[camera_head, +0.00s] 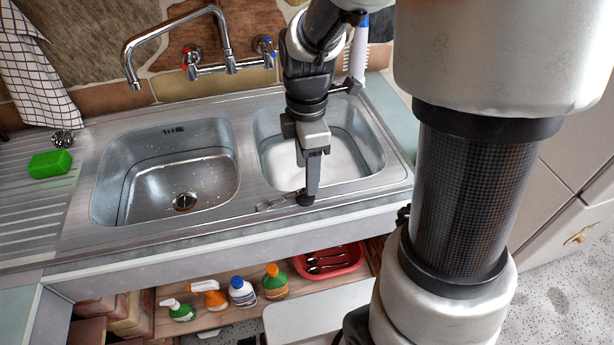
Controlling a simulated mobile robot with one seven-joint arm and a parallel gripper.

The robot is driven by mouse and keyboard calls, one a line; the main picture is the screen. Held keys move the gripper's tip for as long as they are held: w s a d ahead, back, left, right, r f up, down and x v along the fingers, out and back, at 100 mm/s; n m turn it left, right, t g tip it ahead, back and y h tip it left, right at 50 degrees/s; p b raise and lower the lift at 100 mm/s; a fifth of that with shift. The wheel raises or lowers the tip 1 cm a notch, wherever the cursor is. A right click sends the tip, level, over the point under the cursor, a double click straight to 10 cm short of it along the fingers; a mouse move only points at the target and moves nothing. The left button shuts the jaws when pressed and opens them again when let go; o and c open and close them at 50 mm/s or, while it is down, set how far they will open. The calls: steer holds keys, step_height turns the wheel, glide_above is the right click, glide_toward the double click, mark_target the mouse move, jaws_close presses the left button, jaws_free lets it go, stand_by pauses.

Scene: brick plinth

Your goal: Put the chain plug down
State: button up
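My gripper (309,190) points down at the front rim of the right basin (352,160). Its fingers show edge-on as one narrow dark shape, so the gap between them is hidden. A small dark round piece, which looks like the chain plug (306,201), is right at the fingertips, at the front ledge of the sink. A thin metal chain or strip (275,203) lies on the ledge just left of it. I cannot tell whether the plug is gripped or only touched, or whether it rests on the steel.
The left basin (150,185) is empty, with an open drain (186,201). The right basin holds cloudy liquid. A tap (230,63) arches behind. A green sponge (50,163) lies on the drainboard. Bottles (242,291) and a red tray (328,262) stand on the shelf below.

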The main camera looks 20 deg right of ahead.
step_height(320, 180, up, 8)
steer(key=s+r+m+t, duration=0.2)
steer(key=s+r+m, duration=0.2)
steer(key=m, duration=0.5)
steer(key=s+d+r+m+t, duration=0.1)
steer(key=s+r+m+t, duration=0.2)
steer(key=s+m, duration=0.4)
steer(key=shift+s+d+r+m+t+p, duration=0.25)
steer(key=shift+s+r+m+t+p, duration=0.15)
steer(key=shift+r+m, duration=0.5)
